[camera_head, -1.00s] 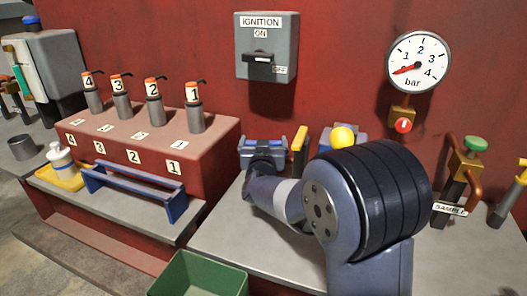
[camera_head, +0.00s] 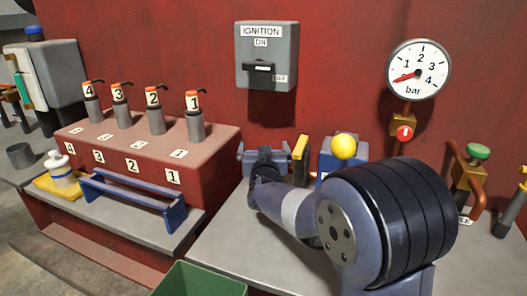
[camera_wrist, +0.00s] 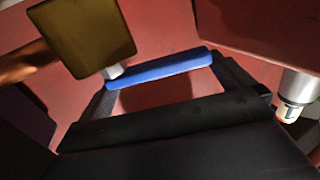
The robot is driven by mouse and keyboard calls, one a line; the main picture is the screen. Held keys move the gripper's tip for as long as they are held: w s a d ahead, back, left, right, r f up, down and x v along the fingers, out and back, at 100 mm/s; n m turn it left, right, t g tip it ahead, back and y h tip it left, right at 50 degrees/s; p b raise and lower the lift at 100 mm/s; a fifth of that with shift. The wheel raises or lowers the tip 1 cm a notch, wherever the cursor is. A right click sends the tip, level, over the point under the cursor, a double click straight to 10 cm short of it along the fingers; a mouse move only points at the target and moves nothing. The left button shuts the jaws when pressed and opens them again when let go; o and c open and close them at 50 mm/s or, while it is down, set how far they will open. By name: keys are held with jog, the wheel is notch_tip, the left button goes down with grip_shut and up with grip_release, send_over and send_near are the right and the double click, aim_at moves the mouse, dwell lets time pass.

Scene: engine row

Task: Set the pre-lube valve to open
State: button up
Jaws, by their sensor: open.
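No pre-lube label is readable in either view, so I cannot tell for sure which part is the valve. An upright yellow handle-like piece (camera_head: 300,158) stands just right of my gripper (camera_head: 263,157), apart from it as far as I see. My gripper is open near the red wall, partly hidden by my arm. In the wrist view a blue bar (camera_wrist: 160,76) lies across the space between the dark fingers; I cannot tell what it belongs to. A yellow-brown block (camera_wrist: 90,35) is close at upper left, beside a blurred copper-coloured part (camera_wrist: 22,66).
A blue unit with a yellow ball (camera_head: 344,146) stands right of the yellow piece, partly behind my arm. The ignition box (camera_head: 266,55) and bar gauge (camera_head: 418,69) are above. Numbered injectors (camera_head: 195,120) stand left. A green bin (camera_head: 200,279) is in front.

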notch_tip(320, 180, up, 9)
jog(key=p, duration=0.3)
jog(key=shift+r, duration=0.1)
jog(key=shift+c, duration=0.6)
